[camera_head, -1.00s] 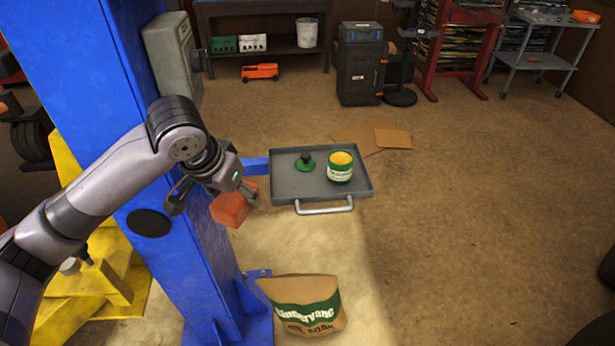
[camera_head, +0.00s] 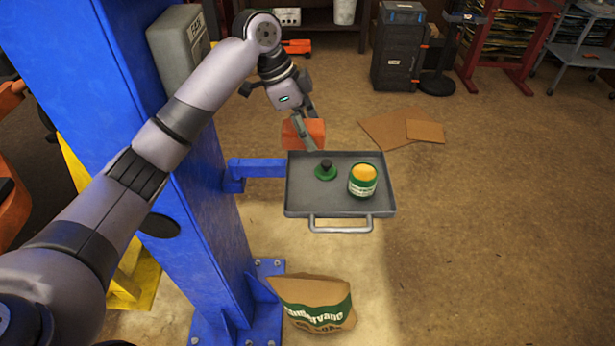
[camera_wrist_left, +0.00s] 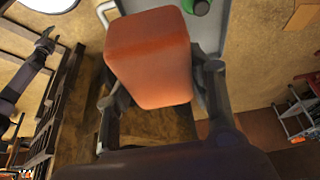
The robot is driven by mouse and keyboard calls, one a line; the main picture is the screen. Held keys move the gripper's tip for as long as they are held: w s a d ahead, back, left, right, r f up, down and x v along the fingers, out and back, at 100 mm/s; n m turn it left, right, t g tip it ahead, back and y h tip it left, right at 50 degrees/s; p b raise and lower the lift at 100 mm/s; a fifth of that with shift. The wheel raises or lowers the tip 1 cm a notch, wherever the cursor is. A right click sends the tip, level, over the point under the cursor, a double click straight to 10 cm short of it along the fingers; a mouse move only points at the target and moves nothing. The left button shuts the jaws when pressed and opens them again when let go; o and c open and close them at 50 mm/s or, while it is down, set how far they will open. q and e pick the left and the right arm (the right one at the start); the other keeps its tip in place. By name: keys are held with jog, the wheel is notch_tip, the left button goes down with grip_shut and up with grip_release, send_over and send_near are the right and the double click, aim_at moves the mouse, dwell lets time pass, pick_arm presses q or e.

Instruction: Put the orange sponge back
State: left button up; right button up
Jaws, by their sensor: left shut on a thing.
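The orange sponge (camera_head: 303,131) is held in my left gripper (camera_head: 300,128), above the back left edge of the grey tray (camera_head: 341,211). In the left wrist view the sponge (camera_wrist_left: 150,58) fills the space between the two fingers of my left gripper (camera_wrist_left: 160,85), which is shut on it. The tray carries a green lid with a dark knob (camera_head: 325,170) and an open green and white tin with yellow contents (camera_head: 363,181). The tray's near left part is bare. My right gripper is not seen in the head view.
A blue post (camera_head: 185,215) stands left of the tray, and its blue arm (camera_head: 258,168) reaches the tray. A brown paper sack (camera_head: 313,302) stands on the floor in front. Flat cardboard (camera_head: 390,127) lies behind. The floor to the right is clear.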

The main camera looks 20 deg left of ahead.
pick_arm(q)
notch_tip(320, 180, down, 14)
jog(key=p, duration=0.3)
jog(key=shift+w+f, duration=0.1)
jog(key=shift+f, duration=0.15)
jog(key=shift+a+f, duration=0.1)
jog(key=shift+f, duration=0.1)
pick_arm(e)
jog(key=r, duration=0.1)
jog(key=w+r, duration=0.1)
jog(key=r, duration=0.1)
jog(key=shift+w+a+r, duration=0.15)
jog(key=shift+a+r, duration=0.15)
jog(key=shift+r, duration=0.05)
pick_arm(q)
jog(key=shift+f, duration=0.6)
jog(key=o, duration=1)
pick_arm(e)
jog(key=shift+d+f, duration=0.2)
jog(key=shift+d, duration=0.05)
